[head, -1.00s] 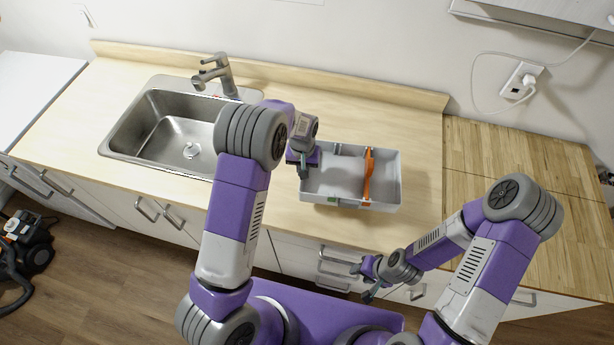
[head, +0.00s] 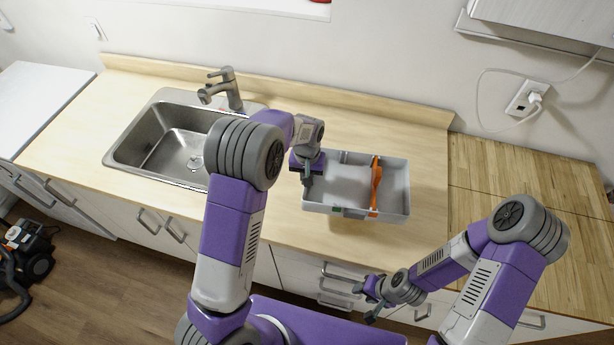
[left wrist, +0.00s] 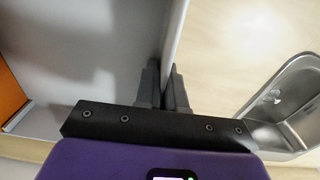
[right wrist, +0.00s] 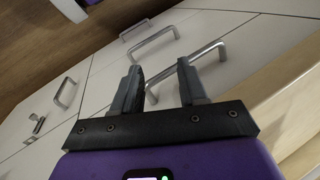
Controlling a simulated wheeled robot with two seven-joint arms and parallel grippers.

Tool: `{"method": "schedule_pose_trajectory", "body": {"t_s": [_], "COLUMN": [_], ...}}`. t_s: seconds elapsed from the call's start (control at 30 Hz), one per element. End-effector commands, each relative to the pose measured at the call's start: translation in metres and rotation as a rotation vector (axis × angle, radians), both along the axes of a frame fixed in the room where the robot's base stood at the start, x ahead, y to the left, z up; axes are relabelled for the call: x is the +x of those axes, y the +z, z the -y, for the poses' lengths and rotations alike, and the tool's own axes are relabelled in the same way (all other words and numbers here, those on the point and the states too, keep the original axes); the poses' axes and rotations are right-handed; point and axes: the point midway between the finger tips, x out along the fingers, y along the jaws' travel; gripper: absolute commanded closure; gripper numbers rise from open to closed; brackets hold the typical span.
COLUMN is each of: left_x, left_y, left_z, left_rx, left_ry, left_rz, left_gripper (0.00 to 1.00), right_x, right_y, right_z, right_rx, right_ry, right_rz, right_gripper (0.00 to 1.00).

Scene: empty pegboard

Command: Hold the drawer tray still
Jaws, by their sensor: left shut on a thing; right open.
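The drawer tray (head: 398,187) is a grey open box on the wooden counter, right of the sink. An orange divider (head: 375,187) stands upright across it, right of its middle. My left gripper (head: 307,183) is at the tray's left wall. In the left wrist view its fingers (left wrist: 163,88) are shut on that wall (left wrist: 174,35), one finger on each side. The orange divider shows at the left edge there. My right gripper (head: 372,300) is open and empty, low in front of the cabinet fronts. Its parted fingers (right wrist: 158,88) show in the right wrist view.
A steel sink (head: 165,140) with a faucet (head: 222,88) lies left of the tray. Drawer handles (head: 338,285) stick out near my right gripper. The counter (head: 430,160) around the tray is clear. A wall outlet with a cable (head: 528,98) is at the back right.

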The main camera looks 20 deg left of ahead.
Motion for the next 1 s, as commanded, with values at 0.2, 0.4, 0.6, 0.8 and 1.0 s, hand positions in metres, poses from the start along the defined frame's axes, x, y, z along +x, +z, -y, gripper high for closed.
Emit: {"method": "schedule_pose_trajectory", "body": {"t_s": [0.2,0.4,0.6,0.8,1.0], "left_x": [0.0,0.0,0.0,0.0,0.0], "left_y": [-0.016,-0.027,-0.039,-0.051,-0.064], "left_z": [0.0,0.0,0.0,0.0,0.0], "left_rx": [-0.001,-0.001,-0.001,-0.001,-0.001], "left_ry": [0.0,0.001,0.001,0.001,0.0], "left_rz": [0.0,0.0,0.001,0.001,0.0], "left_gripper": [1.0,1.0,1.0,1.0,1.0], "right_x": [0.0,0.0,0.0,0.0,0.0], "right_y": [-0.012,-0.02,-0.029,-0.037,-0.046], "right_z": [0.0,0.0,0.0,0.0,0.0], "right_rx": [0.0,0.0,0.0,0.0,0.0], "right_ry": [0.0,0.0,0.0,0.0,0.0], "right_rz": [0.0,0.0,0.0,0.0,0.0], "right_gripper": [0.57,0.57,0.57,0.57,0.57]}}
